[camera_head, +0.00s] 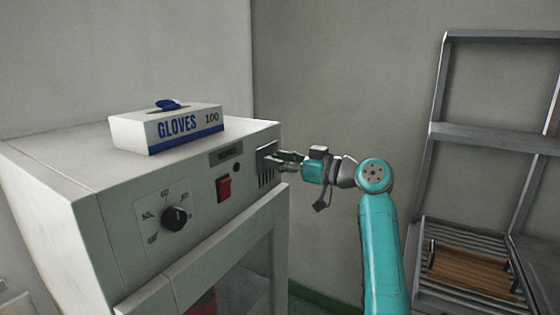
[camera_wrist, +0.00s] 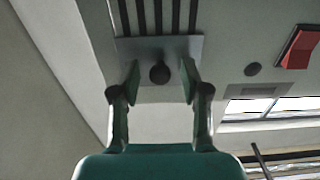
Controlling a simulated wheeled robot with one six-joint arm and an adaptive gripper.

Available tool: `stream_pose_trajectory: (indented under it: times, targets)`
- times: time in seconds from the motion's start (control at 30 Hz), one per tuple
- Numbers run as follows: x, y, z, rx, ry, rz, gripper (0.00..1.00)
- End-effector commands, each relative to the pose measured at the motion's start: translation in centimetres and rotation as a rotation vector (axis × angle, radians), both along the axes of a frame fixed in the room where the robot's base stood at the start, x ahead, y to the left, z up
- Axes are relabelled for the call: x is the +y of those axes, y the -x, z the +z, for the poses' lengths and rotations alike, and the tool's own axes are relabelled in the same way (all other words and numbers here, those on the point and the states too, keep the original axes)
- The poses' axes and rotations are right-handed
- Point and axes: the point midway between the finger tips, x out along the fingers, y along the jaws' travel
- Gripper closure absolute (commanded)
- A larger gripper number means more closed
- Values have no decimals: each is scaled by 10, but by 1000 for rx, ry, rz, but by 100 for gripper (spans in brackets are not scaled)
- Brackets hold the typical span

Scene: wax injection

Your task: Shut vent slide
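The vent slide is a grey plate (camera_head: 267,150) at the right end of the front panel of a pale oven-like cabinet. Dark vent slots (camera_head: 266,179) show below it in the head view. In the wrist view the plate (camera_wrist: 190,45) carries a round dark knob (camera_wrist: 160,73), and several dark slots (camera_wrist: 157,15) run from its edge. My gripper (camera_head: 281,160) is at the plate. In the wrist view my gripper (camera_wrist: 160,80) has its fingertips on either side of the knob, with gaps on both sides. It is open and holds nothing.
A gloves box (camera_head: 170,130) lies on the cabinet top. A red switch (camera_head: 224,188) and a black dial (camera_head: 175,217) sit on the panel left of the vent. A grey rack (camera_head: 490,137) with a wooden board (camera_head: 468,270) stands at right.

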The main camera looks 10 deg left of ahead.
Motion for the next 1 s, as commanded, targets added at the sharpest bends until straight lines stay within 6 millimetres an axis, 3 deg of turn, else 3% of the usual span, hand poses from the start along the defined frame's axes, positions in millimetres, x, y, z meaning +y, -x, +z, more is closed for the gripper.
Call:
stream_pose_trajectory:
  times: [0.03, 0.17, 0.43, 0.73, 1.0]
  targets:
    - [0, 0, 0, 0, 0, 0, 70]
    - [0, 0, 0, 0, 0, 0, 100]
    - [0, 0, -3, 1, 0, 0, 100]
    - [0, 0, -50, 4, 1, 0, 100]
    - [0, 0, -55, 3, 2, 1, 100]
